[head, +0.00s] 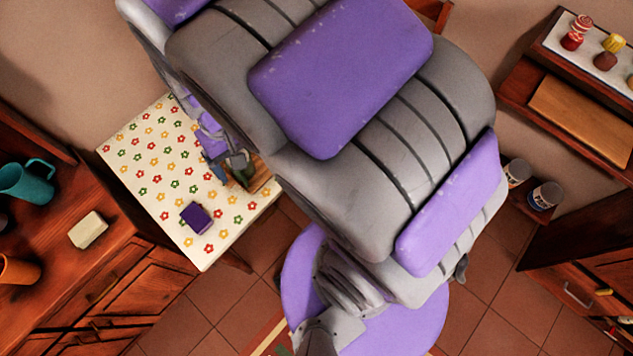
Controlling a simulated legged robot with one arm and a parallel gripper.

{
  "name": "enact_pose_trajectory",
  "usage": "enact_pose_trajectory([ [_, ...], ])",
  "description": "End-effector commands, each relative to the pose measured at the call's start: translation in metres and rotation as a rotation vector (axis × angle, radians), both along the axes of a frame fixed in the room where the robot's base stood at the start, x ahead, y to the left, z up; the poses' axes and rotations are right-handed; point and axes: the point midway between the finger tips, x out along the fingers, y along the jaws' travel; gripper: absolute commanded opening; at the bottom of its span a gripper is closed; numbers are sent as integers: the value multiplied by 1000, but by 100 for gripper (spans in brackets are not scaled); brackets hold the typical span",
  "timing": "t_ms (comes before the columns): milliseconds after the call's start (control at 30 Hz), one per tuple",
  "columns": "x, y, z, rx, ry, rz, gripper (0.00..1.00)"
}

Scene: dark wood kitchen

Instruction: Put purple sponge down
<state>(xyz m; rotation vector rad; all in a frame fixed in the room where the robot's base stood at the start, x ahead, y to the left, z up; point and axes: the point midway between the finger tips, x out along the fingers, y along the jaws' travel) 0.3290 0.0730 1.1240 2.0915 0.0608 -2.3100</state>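A dark purple sponge (196,217) lies on a small table with a white flowered cloth (150,150), near the cloth's lower edge. My gripper (230,172) is over the same table, above and right of the sponge in the picture. A gap of cloth shows between the gripper and the sponge, and they look apart. The gripper is small and partly hidden by my own arm, so I cannot tell whether its fingers are open or shut.
A wooden board (262,178) lies at the table's right edge, partly hidden. Cans (545,195) and shelves stand at right. Tiled floor (245,310) is clear below the table.

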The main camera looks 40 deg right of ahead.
Motion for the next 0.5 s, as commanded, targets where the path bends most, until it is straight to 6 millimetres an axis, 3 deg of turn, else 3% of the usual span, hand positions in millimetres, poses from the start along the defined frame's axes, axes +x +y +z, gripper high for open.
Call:
enact_pose_trajectory([
  [200, -65, -39, 38, 6, 21, -33, 87],
  [500, -142, -69, 59, -6, 53, -44, 87],
])
